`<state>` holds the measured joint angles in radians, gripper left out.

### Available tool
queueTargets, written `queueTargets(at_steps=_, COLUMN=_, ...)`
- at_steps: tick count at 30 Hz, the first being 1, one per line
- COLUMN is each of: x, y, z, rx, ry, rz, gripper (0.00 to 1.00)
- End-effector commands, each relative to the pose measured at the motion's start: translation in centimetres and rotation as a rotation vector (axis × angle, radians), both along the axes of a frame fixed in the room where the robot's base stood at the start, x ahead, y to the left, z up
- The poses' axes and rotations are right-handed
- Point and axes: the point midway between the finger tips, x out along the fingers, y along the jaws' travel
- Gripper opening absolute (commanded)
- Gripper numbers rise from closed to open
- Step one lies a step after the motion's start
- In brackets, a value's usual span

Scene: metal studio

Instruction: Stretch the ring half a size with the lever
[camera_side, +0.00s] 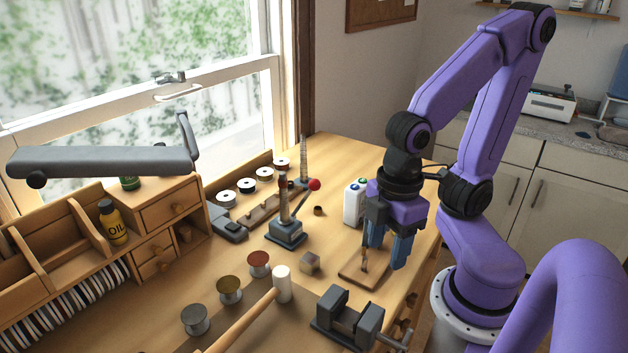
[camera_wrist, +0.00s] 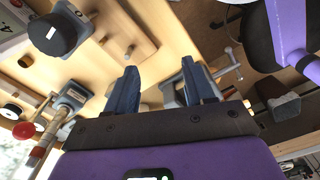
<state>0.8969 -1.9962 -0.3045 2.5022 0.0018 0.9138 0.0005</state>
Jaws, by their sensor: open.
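A ring stretcher (camera_side: 288,232) stands mid-bench in the side view, with a grey base, an upright post and a lever ending in a red knob (camera_side: 315,184). It also shows at the left of the wrist view, with its red knob (camera_wrist: 24,131). My gripper (camera_side: 383,257) points down, open and empty, to the right of the stretcher and apart from it. It hangs over or close to a small wooden board (camera_side: 352,276) with upright pegs. The open fingers (camera_wrist: 160,68) also show in the wrist view. I cannot make out the ring for certain.
A vise (camera_side: 343,318) and a white-headed mallet (camera_side: 282,285) lie nearer the camera. White bottles (camera_side: 354,203) stand behind my gripper. A tapered mandrel (camera_side: 304,162) stands behind the stretcher. Drawers and an oil bottle (camera_side: 112,222) are left.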

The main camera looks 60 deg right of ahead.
Motion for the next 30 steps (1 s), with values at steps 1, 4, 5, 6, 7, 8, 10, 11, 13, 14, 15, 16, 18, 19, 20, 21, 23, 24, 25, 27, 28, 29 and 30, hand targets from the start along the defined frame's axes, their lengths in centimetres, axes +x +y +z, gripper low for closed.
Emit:
queueTargets(at_steps=1, x=0.0, y=0.0, z=0.0, rx=0.000, ry=0.000, rz=0.000, gripper=0.53)
queueTargets(at_steps=4, x=0.0, y=0.0, z=0.0, rx=0.000, ry=0.000, rz=0.000, gripper=0.53)
queueTargets(at_steps=5, x=0.0, y=0.0, z=0.0, rx=0.000, ry=0.000, rz=0.000, gripper=0.53)
queueTargets(at_steps=6, x=0.0, y=0.0, z=0.0, rx=0.000, ry=0.000, rz=0.000, gripper=0.53)
queueTargets(at_steps=7, x=0.0, y=0.0, z=0.0, rx=0.000, ry=0.000, rz=0.000, gripper=0.53)
queueTargets(at_steps=8, x=0.0, y=0.0, z=0.0, rx=0.000, ry=0.000, rz=0.000, gripper=0.53)
queueTargets(at_steps=10, x=0.0, y=0.0, z=0.0, rx=0.000, ry=0.000, rz=-0.001, gripper=0.37)
queueTargets(at_steps=11, x=0.1, y=0.0, z=0.1, rx=0.000, ry=-0.001, rz=-0.003, gripper=0.27)
queueTargets(at_steps=13, x=0.6, y=0.3, z=0.4, rx=-0.003, ry=-0.004, rz=-0.016, gripper=0.04)
queueTargets(at_steps=14, x=1.0, y=0.5, z=0.6, rx=-0.005, ry=-0.005, rz=-0.025, gripper=0.00)
queueTargets(at_steps=15, x=1.6, y=0.8, z=1.0, rx=-0.009, ry=-0.008, rz=-0.041, gripper=0.00)
queueTargets(at_steps=16, x=2.2, y=1.0, z=1.4, rx=-0.012, ry=-0.011, rz=-0.057, gripper=0.00)
queueTargets(at_steps=18, x=4.0, y=1.6, z=2.6, rx=-0.025, ry=-0.021, rz=-0.105, gripper=0.00)
queueTargets(at_steps=19, x=4.9, y=1.9, z=3.2, rx=-0.031, ry=-0.026, rz=-0.129, gripper=0.00)
queueTargets(at_steps=20, x=5.7, y=2.1, z=3.8, rx=-0.038, ry=-0.030, rz=-0.154, gripper=0.00)
queueTargets(at_steps=21, x=7.0, y=2.3, z=4.6, rx=-0.049, ry=-0.037, rz=-0.189, gripper=0.00)
queueTargets(at_steps=23, x=8.7, y=2.6, z=5.9, rx=-0.065, ry=-0.046, rz=-0.243, gripper=0.00)
queueTargets(at_steps=24, x=9.9, y=2.7, z=6.7, rx=-0.075, ry=-0.053, rz=-0.278, gripper=0.00)
queueTargets(at_steps=25, x=10.8, y=2.8, z=7.3, rx=-0.084, ry=-0.059, rz=-0.305, gripper=0.00)
queueTargets(at_steps=27, x=12.7, y=2.7, z=8.8, rx=-0.103, ry=-0.069, rz=-0.371, gripper=0.00)
queueTargets(at_steps=28, x=13.6, y=2.7, z=9.4, rx=-0.113, ry=-0.075, rz=-0.400, gripper=0.00)
queueTargets(at_steps=29, x=14.4, y=2.6, z=10.1, rx=-0.120, ry=-0.080, rz=-0.430, gripper=0.00)
queueTargets(at_steps=30, x=15.4, y=2.5, z=10.9, rx=-0.132, ry=-0.086, rz=-0.469, gripper=0.00)
